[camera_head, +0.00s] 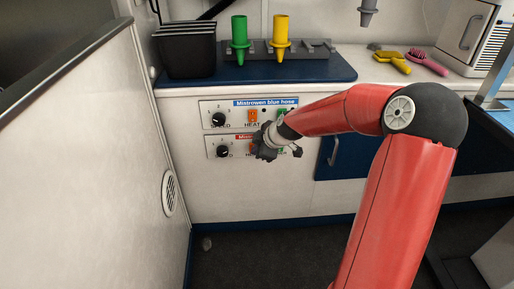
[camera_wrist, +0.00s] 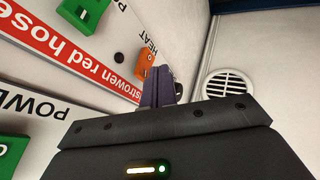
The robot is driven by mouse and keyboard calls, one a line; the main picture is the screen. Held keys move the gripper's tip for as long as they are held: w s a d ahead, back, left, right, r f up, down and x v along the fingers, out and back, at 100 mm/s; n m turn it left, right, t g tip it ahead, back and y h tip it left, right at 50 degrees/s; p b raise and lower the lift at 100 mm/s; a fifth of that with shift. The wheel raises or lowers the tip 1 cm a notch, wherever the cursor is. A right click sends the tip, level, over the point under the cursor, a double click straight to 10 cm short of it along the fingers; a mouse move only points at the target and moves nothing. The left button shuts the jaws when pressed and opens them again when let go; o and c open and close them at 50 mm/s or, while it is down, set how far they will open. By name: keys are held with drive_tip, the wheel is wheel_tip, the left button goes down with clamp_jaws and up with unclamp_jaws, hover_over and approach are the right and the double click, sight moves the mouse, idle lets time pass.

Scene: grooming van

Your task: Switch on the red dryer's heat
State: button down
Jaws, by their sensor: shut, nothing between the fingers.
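The lower panel carries the red "Mistrowen red hose" label (camera_wrist: 75,58), seen upside down in the wrist view. Its orange HEAT switch (camera_wrist: 146,65) shows just left of my fingertips, partly covered by them. I cannot tell its position or whether the fingers touch it. In the head view, my gripper (camera_head: 263,148) is at this panel (camera_head: 212,147) and hides its heat switch and most of its label. My gripper's fingers (camera_wrist: 166,82) are shut and empty. The red panel's green power switch (camera_wrist: 82,10) is at the top left of the wrist view.
The blue hose panel (camera_head: 266,103) sits just above, with its own orange heat switch (camera_head: 253,116) and speed knob (camera_head: 218,119). The lower speed knob (camera_head: 222,151) is left of my gripper. A white wall with a round vent (camera_head: 170,193) stands close on the left.

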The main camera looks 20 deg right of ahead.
drive_tip(key=shift+w+d, duration=0.1)
drive_tip(key=shift+w, duration=0.25)
drive_tip(key=shift+w+r+g+p, duration=0.25)
drive_tip(key=shift+w+g+p, duration=0.1)
drive_tip(key=shift+p, duration=0.3)
drive_tip(key=shift+r+p, duration=0.45)
drive_tip(key=shift+r, duration=0.35)
